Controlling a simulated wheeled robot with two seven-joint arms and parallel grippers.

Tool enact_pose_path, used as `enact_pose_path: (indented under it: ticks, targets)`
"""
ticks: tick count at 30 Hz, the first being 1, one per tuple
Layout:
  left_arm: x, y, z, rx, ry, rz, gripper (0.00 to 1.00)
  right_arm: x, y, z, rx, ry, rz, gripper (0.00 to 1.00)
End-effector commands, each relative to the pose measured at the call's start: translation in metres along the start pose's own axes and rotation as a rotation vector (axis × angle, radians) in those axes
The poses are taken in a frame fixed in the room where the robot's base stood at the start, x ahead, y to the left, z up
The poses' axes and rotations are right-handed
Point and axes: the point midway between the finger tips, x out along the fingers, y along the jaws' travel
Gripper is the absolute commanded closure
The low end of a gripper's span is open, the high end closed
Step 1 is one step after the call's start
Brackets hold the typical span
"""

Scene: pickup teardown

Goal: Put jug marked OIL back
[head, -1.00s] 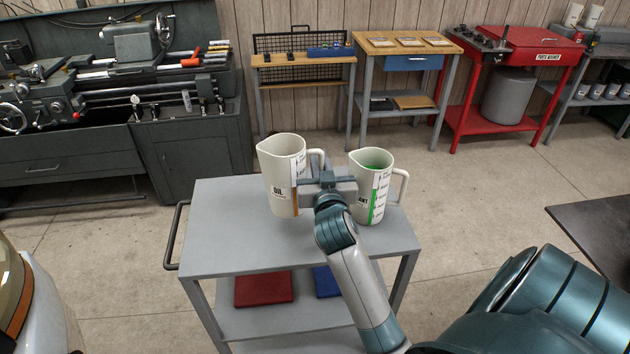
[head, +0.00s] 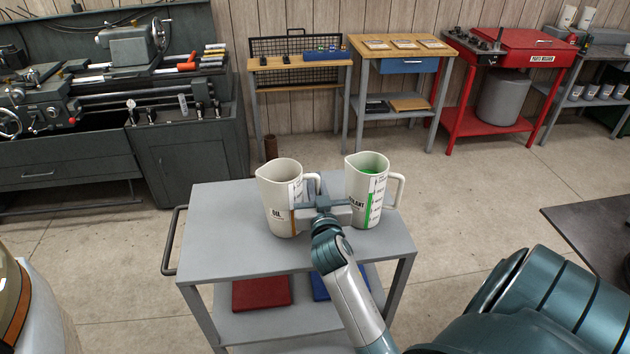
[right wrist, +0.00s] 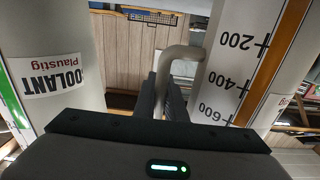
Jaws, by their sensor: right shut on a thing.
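The jug marked OIL (head: 280,212) is a cream jug with a brown level strip, upright over the left middle of the grey cart's top (head: 225,225). Its base is at or very near the surface; I cannot tell if it touches. My right gripper (head: 322,204) is shut on its handle, on the jug's right side. In the right wrist view the handle (right wrist: 190,58) runs down to the dark fingers (right wrist: 165,98). The jug marked COOLANT (head: 362,195), with green contents, stands on the cart just right of the gripper. My left gripper is out of view.
The cart has a handle bar (head: 170,240) at left and a lower shelf with a red item (head: 262,292) and a blue item (head: 335,282). The cart's top is bare at left and front. A dark tabletop (head: 595,230) lies at right.

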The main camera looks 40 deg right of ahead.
Motion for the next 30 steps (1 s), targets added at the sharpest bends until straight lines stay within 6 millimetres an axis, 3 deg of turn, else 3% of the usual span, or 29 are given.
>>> enact_pose_path:
  ticks: [11, 12, 14, 15, 26, 30]
  targets:
    - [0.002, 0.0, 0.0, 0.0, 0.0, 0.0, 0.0, 0.0, 0.0, 0.001, 0.003, 0.005, -0.001, 1.0]
    - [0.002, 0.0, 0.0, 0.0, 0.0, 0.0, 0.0, 0.0, 0.0, 0.003, 0.001, 0.001, 0.0, 0.87]
    - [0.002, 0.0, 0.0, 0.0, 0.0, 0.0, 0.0, 0.0, 0.0, 0.002, 0.0, 0.001, 0.0, 0.73]
    - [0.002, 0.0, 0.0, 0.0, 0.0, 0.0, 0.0, 0.0, 0.0, 0.002, 0.0, 0.001, 0.0, 0.71]
    - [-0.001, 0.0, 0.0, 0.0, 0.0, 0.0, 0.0, 0.0, 0.0, -0.001, 0.001, 0.001, -0.001, 0.71]
    - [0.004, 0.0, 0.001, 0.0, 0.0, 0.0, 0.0, -0.01, 0.0, 0.002, 0.002, 0.0, -0.001, 0.71]
